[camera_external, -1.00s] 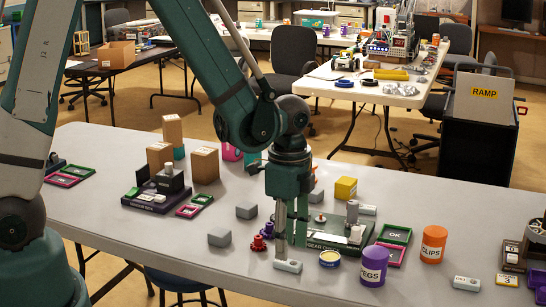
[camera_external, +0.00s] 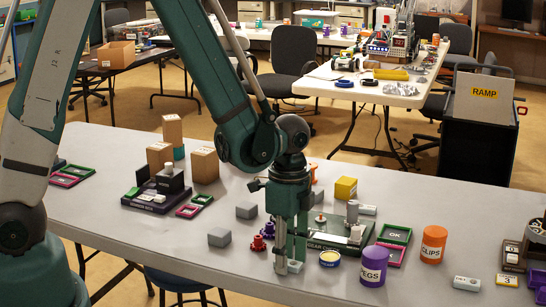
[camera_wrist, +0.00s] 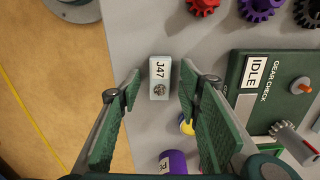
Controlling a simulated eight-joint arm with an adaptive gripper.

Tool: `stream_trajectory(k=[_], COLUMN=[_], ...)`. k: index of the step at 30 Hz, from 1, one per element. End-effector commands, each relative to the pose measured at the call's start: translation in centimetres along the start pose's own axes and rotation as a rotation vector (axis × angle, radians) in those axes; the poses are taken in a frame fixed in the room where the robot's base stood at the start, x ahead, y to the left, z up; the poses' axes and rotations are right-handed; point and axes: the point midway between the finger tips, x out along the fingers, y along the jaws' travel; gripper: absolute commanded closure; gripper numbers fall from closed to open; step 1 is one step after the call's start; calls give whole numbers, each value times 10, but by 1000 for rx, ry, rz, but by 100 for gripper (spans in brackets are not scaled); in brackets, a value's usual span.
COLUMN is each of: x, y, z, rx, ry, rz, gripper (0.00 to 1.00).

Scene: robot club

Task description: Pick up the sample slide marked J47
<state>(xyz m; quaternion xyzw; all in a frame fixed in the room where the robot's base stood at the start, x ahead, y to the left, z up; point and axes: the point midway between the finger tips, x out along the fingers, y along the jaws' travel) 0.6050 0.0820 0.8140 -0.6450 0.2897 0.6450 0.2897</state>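The sample slide marked J47 (camera_wrist: 159,77) is a small pale block with a dark round spot, lying on the grey table near its front edge. In the external view the slide (camera_external: 295,267) shows partly between the fingers. My gripper (camera_wrist: 158,92) is open, with one green-padded finger on each side of the slide and a visible gap to both. In the external view my gripper (camera_external: 290,262) points straight down, its fingertips low at the slide. I cannot tell whether they touch the table.
A yellow-rimmed round tin (camera_external: 329,258) and a purple PEGS jar (camera_external: 373,266) stand right of the slide. Another pale slide (camera_external: 467,283) lies further right. Grey blocks (camera_external: 220,237) stand left.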

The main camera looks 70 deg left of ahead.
Motion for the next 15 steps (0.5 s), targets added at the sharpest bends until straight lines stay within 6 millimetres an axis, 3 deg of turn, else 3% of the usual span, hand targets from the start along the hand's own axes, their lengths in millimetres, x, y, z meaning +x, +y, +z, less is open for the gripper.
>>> stream_trajectory(k=[2,9,15], x=[0,0,0], y=[0,0,0], z=[0,0,0], rx=[0,0,0], ry=[0,0,0], rz=[0,0,0], gripper=[65,93,94])
